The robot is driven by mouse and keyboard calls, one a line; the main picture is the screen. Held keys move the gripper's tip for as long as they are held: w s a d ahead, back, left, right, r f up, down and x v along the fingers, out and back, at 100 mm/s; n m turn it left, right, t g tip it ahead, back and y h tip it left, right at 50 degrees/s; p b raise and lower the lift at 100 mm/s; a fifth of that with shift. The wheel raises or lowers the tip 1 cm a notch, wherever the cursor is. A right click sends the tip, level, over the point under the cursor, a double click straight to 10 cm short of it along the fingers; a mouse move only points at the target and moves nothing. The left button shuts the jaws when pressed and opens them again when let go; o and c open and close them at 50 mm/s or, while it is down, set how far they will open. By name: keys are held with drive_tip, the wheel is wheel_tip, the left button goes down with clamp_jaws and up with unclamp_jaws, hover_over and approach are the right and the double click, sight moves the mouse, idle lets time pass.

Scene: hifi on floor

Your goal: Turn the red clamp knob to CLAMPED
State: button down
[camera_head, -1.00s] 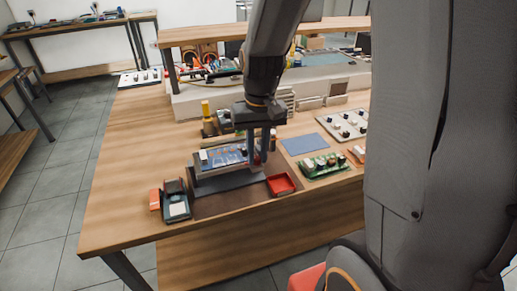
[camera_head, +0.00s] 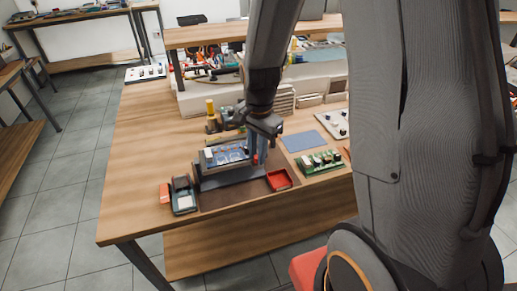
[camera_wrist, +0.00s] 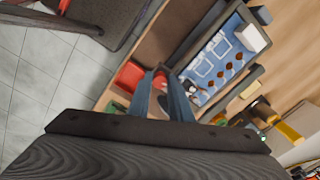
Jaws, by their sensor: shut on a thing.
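The red clamp knob (camera_head: 255,159) is at the right end of a dark fixture (camera_head: 232,176) that holds a blue circuit board (camera_head: 226,153). My gripper (camera_head: 257,157) points down at that end, with its fingers around the knob. In the wrist view, the red knob (camera_wrist: 159,77) shows between the tips of my two fingers (camera_wrist: 163,82), which are shut on it. The blue board (camera_wrist: 210,68) lies just right of the fingers there. The fingers hide part of the knob, and I cannot read any CLAMPED marking.
A red tray (camera_head: 279,180) sits close to the right of the fixture. A green board (camera_head: 319,162) and a blue-grey mat (camera_head: 303,141) lie farther right. A dark device (camera_head: 183,195) stands at the front left. Yellow-topped items (camera_head: 211,110) stand behind.

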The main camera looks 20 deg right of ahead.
drive_tip(key=shift+w+m+p, duration=0.1)
drive_tip(key=shift+m+p, duration=0.55)
drive_tip(key=shift+m, duration=1.35)
drive_tip(key=c, duration=1.6)
unclamp_jaws()
drive_tip(key=shift+r, duration=0.1)
drive_tip(key=shift+s+r+b, duration=0.2)
drive_tip(key=shift+r+b, duration=0.65)
drive_tip(key=shift+r, duration=3)
drive_tip(key=shift+s+d+f+n+t+b, duration=0.15)
drive_tip(key=shift+s+f+n+b, duration=0.5)
drive_tip(key=shift+s+n, duration=1.45)
drive_tip(key=shift+s+f+n+t+b, duration=0.3)
drive_tip(key=shift+s+f+n, duration=0.6)
drive_tip(key=shift+n, duration=2.35)
drive_tip(key=shift+s+d+f+n+t+b, duration=0.1)
drive_tip(key=shift+s+f+n+b, duration=0.5)
drive_tip(key=shift+s+n, duration=1.6)
